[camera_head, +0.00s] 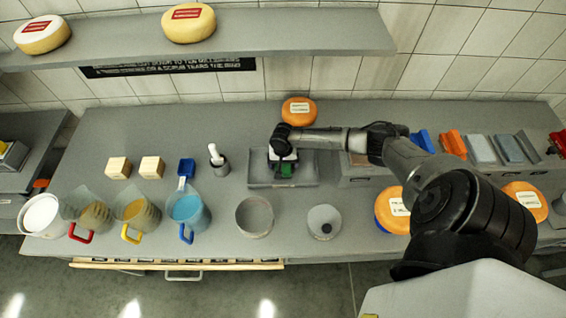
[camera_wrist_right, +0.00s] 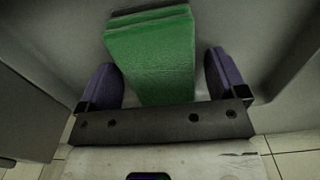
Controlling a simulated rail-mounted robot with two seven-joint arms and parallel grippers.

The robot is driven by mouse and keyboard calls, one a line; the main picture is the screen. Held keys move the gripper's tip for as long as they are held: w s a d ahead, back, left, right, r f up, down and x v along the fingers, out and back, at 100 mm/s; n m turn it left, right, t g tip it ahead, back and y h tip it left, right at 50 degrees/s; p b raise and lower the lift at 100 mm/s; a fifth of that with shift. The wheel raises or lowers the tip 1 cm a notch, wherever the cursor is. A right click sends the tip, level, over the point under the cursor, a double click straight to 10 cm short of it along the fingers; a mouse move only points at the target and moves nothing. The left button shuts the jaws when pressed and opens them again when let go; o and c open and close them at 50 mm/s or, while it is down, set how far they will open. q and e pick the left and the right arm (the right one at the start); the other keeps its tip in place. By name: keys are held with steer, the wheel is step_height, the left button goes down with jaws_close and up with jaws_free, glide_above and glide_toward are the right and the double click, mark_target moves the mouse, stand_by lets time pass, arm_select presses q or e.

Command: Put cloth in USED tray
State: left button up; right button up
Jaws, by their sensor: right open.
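The green folded cloth (camera_head: 287,171) is at the grey tray (camera_head: 260,178) in the middle of the counter, with my right gripper (camera_head: 283,163) above it. In the right wrist view the cloth (camera_wrist_right: 150,60) lies between the two fingers of the right gripper (camera_wrist_right: 161,72), which are apart with a gap on the right side. Grey tray walls show around it. I cannot tell whether the cloth rests fully on the tray floor. No label on the tray is readable. My left gripper is not in view.
An orange cheese wheel (camera_head: 298,110) stands behind the tray. A mortar with pestle (camera_head: 218,163) is to its left, and a metal pot (camera_head: 254,216) and a grey bowl (camera_head: 324,222) are in front. Folded cloths, including a blue-grey one (camera_head: 509,149), sit in holders at the right.

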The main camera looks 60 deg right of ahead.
step_height(320, 180, up, 11)
steer(key=s+a+f+n, duration=0.1)
steer(key=s+a+n, duration=0.2)
steer(key=a, duration=0.4)
steer(key=s+a+f+n+t+y, duration=0.1)
steer(key=s+a+f+n, duration=0.15)
steer(key=a, duration=0.45)
steer(key=s+a+f+n, duration=0.1)
steer(key=s+a+n, duration=0.3)
steer(key=a, duration=0.3)
steer(key=s+a+r+n+t, duration=0.2)
steer(key=s+a+r+n, duration=0.2)
steer(key=s, duration=0.6)
step_height(320, 180, up, 4)
steer(key=shift+s+a+f+t+h+p, duration=0.3)
steer(key=shift+a+h+p, duration=0.1)
steer(key=shift+a, duration=0.55)
steer(key=shift+n, duration=0.25)
